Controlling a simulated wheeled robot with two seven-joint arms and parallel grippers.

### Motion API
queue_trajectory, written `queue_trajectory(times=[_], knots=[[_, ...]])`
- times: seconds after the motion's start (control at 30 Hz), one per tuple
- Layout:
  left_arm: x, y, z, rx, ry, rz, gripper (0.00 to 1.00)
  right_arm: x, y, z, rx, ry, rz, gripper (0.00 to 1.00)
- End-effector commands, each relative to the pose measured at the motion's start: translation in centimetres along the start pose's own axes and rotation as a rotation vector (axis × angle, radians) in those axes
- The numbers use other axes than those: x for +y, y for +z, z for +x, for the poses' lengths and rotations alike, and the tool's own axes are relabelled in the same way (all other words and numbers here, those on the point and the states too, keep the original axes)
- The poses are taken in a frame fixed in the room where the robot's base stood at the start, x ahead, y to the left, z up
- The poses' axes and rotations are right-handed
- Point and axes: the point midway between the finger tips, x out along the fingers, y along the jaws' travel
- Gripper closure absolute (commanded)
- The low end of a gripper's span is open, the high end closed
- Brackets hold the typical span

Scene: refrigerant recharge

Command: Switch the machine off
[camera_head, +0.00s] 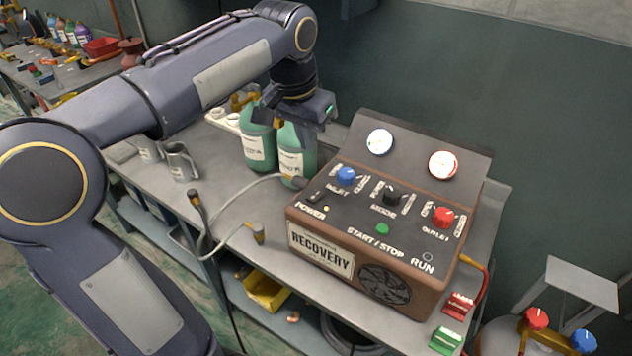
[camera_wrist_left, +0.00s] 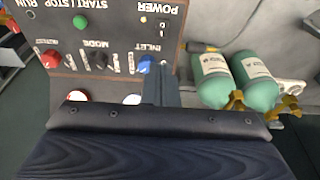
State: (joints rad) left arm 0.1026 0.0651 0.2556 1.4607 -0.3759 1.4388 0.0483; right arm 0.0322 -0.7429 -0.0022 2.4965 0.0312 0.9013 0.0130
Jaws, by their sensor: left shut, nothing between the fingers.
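The brown recovery machine (camera_head: 335,240) stands on the workbench with its sloped black control panel facing up. Its black power switch (camera_head: 316,196) sits at the panel's left, by the POWER label and a small lit lamp (camera_head: 326,209). The switch also shows near the top of the left wrist view (camera_wrist_left: 163,27); I cannot tell its position. My left gripper (camera_head: 308,138) is above and behind the panel's left side, in front of the green bottles. In the left wrist view its fingers (camera_wrist_left: 160,80) are shut and empty, appearing close to the blue inlet knob (camera_wrist_left: 147,63). My right gripper is not in view.
Two green bottles (camera_head: 257,140) stand left of the machine. A blue inlet knob (camera_head: 346,176), black mode knob (camera_head: 391,197), red outlet knob (camera_head: 443,216) and green start/stop button (camera_head: 382,229) crowd the panel. A grey hose (camera_head: 236,190) lies on the bench at left.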

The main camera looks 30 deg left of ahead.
Motion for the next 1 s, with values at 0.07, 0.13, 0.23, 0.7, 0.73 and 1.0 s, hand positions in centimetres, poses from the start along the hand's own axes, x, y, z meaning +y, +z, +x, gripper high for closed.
queue_trajectory(times=[0.07,0.13,0.23,0.7,0.73,1.0], knots=[[0.0,0.0,0.1,0.000,0.000,0.000,1.00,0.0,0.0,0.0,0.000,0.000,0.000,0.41],[0.0,0.1,0.4,-0.002,0.000,0.000,1.00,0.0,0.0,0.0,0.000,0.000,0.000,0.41],[0.0,0.1,1.4,-0.002,0.000,0.000,1.00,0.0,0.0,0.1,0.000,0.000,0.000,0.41],[0.0,0.3,10.7,-0.005,0.001,0.000,1.00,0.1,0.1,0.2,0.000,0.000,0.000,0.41],[0.0,0.5,11.2,-0.004,0.001,-0.001,1.00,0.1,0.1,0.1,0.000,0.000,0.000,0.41],[0.0,1.4,13.6,0.000,0.000,-0.001,1.00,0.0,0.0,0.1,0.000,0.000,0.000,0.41]])
